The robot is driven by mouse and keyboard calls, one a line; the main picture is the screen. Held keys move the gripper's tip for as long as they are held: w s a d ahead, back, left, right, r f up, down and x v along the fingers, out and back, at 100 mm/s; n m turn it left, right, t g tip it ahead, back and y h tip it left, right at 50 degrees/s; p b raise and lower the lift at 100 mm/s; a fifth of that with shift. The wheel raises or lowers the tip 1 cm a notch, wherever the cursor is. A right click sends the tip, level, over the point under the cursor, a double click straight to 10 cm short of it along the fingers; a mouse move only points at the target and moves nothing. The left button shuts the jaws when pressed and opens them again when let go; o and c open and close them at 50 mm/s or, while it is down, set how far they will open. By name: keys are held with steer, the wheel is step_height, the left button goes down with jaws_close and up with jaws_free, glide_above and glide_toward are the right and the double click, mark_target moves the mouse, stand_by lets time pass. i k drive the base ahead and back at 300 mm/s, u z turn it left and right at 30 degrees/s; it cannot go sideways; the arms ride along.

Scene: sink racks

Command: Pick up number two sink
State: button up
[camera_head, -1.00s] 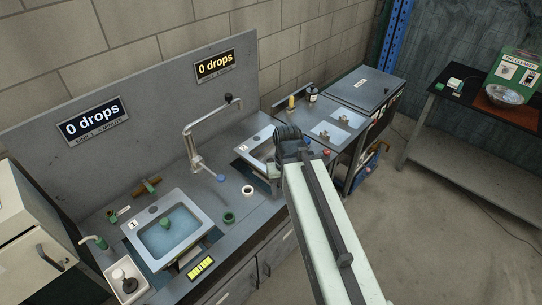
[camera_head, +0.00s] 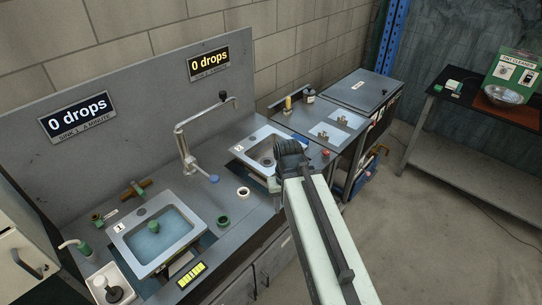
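The number two sink (camera_head: 249,145) is a small grey metal basin with a "2" label at its left corner. It sits in the counter towards the back right. My gripper (camera_head: 291,158) is at the right end of this sink in the picture and hides part of its right side. The gripper is dark and seen from behind, so its fingers and any contact with the sink are hidden. The number one sink (camera_head: 125,237), with a "1" label, sits in the counter at the left and holds bluish water and a green piece.
A metal faucet (camera_head: 181,139) with a blue end stands between the sinks. A white ring (camera_head: 243,192) and a green ring (camera_head: 222,221) lie on the counter. A side table (camera_head: 308,115) with plates and bottles adjoins at the right. Open floor lies right of my arm.

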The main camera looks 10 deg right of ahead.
mark_target(257, 156)
steer(key=z, duration=1.75)
steer(key=i, duration=3.2)
steer(key=u, duration=5.2)
steer(key=i, duration=0.85)
steer(key=u, duration=0.15)
